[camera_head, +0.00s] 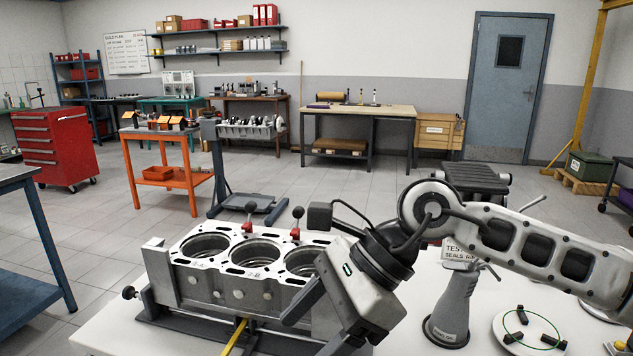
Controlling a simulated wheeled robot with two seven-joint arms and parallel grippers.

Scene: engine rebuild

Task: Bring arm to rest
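My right arm comes in from the right edge. Its wrist bends down in front of the right end of a grey engine block (235,285). My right gripper (303,300) is at that end, low and partly turned away. I cannot tell whether it is open or shut, or whether it touches the block. The block sits on a dark stand on the white table, with several round bores on top and two red-and-black knobs (249,208) behind them. The right end of the block is hidden by my wrist. My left arm and gripper are not in view.
A grey bottle (457,305) stands on the white table (110,336), right of my wrist. A round white dish (530,333) with a green ring and dark pieces lies farther right. A yellow strip (234,338) lies before the block. Beyond are an orange cart (152,193) and open floor.

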